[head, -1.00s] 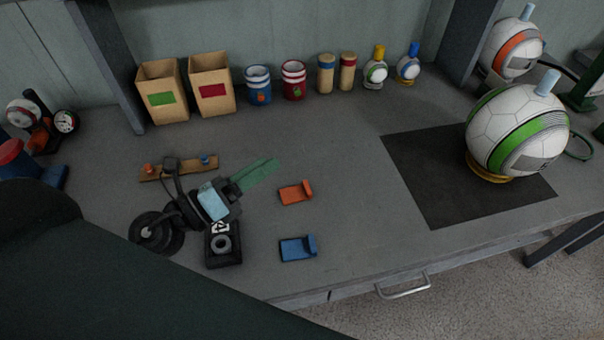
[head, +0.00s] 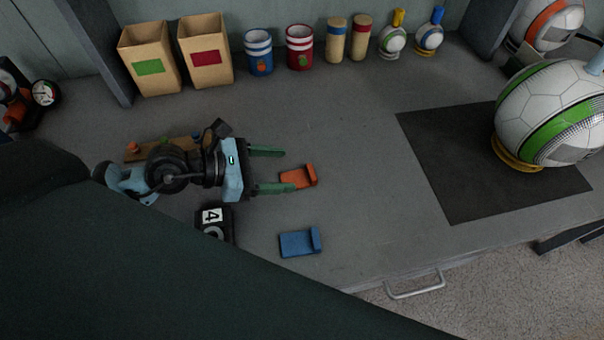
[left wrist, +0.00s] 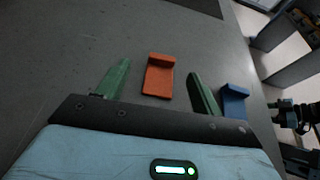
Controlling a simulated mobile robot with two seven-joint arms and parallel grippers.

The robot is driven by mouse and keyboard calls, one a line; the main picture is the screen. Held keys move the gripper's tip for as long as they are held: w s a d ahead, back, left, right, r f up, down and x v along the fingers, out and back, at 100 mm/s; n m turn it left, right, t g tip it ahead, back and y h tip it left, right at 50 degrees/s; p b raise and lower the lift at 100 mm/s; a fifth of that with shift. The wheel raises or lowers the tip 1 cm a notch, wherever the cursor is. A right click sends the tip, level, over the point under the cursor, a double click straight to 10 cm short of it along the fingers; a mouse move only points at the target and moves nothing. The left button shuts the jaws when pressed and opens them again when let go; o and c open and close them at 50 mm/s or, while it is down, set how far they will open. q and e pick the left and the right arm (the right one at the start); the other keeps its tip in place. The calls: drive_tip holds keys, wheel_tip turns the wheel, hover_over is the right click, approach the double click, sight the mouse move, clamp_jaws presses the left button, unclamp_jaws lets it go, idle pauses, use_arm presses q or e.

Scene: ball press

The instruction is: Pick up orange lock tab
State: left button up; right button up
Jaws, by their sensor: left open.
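The orange lock tab (head: 300,177) lies on the grey bench top, with its raised lip at the right end. My left gripper (head: 276,170) is open, its two green fingers pointing right. In the head view the nearer finger overlaps the left part of the tab. In the left wrist view the orange lock tab (left wrist: 158,77) lies ahead, between the lines of the two spread fingers of my left gripper (left wrist: 158,83), and nothing is held. My right gripper is not in view.
A blue tab (head: 299,243) lies nearer the bench's front edge; it also shows in the left wrist view (left wrist: 234,103). A black block marked 4 (head: 214,218) sits below my left arm. A dark mat (head: 450,185) and a large ball (head: 545,115) are to the right.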

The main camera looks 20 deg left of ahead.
sight(308, 173)
use_arm(q)
drive_tip(key=shift+s+f+x, duration=0.15)
drive_tip(key=shift+f+x, duration=0.05)
drive_tip(key=shift+x, duration=1.1)
drive_tip(key=shift+s+f+x, duration=0.1)
drive_tip(key=shift+f+x, duration=0.1)
drive_tip(key=shift+x, duration=1.15)
drive_tip(key=c, duration=1)
